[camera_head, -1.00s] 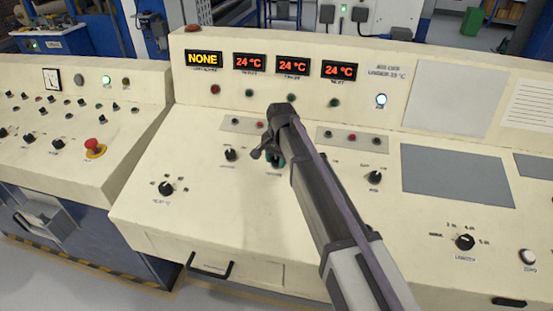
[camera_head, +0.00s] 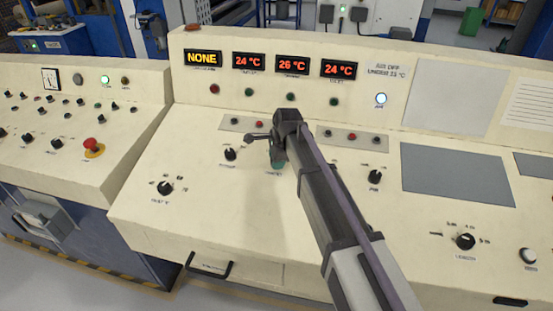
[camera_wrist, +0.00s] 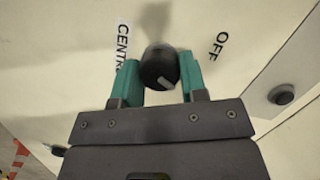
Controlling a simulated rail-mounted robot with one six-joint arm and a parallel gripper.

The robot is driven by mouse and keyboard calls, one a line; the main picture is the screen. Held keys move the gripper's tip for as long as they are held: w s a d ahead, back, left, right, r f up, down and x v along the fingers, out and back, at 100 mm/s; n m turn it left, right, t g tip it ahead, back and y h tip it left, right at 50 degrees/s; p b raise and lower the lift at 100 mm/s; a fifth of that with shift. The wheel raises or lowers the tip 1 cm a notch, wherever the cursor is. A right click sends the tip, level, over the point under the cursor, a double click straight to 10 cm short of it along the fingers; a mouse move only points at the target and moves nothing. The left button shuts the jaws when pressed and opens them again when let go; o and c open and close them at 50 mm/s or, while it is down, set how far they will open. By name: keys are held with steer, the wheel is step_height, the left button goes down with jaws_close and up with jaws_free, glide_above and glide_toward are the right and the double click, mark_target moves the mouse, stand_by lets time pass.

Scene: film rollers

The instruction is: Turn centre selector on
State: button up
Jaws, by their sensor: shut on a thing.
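The centre selector is a black round knob (camera_wrist: 159,68) with a pale pointer mark, on the cream panel. In the wrist view it sits between the two green fingertips of my gripper (camera_wrist: 157,82), which is shut on it. The printed word "CENTRE" (camera_wrist: 121,48), its end partly covered by a finger, is to the left, and "OFF" (camera_wrist: 216,44) is to the upper right. The middle display (camera_head: 293,65) reads 26 °C.
Similar black knobs stand left (camera_head: 230,154) and right (camera_head: 375,177) of my gripper. A red emergency button (camera_head: 93,146) is on the left panel. The left (camera_head: 248,62) and right (camera_head: 339,69) displays read 24 °C.

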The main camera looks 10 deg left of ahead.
steer(key=shift+m, duration=0.4)
steer(key=o, duration=0.9)
steer(key=p+v, duration=1)
steer(key=v, duration=0.1)
steer(key=shift+s+f, duration=0.1)
steer(key=shift+s, duration=0.05)
